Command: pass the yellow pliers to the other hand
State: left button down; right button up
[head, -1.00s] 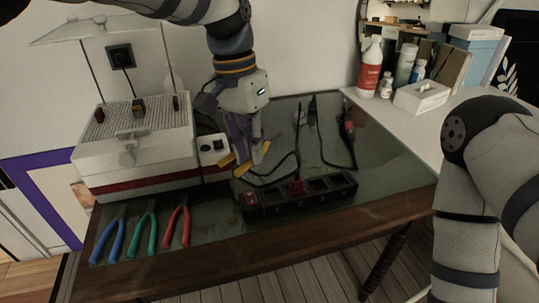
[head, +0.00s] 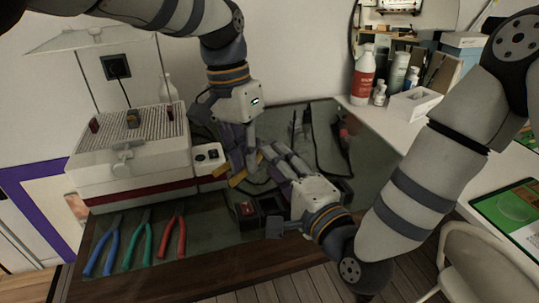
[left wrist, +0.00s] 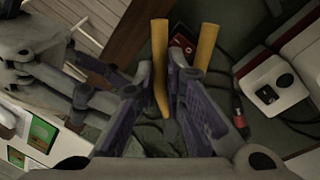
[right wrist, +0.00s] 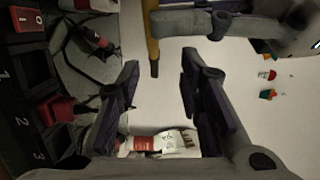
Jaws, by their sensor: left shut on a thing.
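The yellow pliers (head: 238,179) are in my left gripper (head: 244,162), held above the table beside the white and red box. In the left wrist view the left fingers are closed around the pliers, and the two yellow handles (left wrist: 160,50) stick out past them. My right gripper (head: 274,156) is close by on the right. In the right wrist view its fingers (right wrist: 160,75) are apart and empty, with one yellow handle (right wrist: 152,45) just ahead of the gap between them. The pliers' head is mostly hidden by the left fingers.
Blue (head: 104,246), green (head: 139,243) and red pliers (head: 172,236) lie at the table's front left. The white and red box (head: 133,180) stands left; cables lie behind.

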jog(key=x, duration=0.7)
jog(key=shift+f, duration=0.1)
grip_shut()
pick_arm(q)
jog(key=c, duration=1.6)
grip_release()
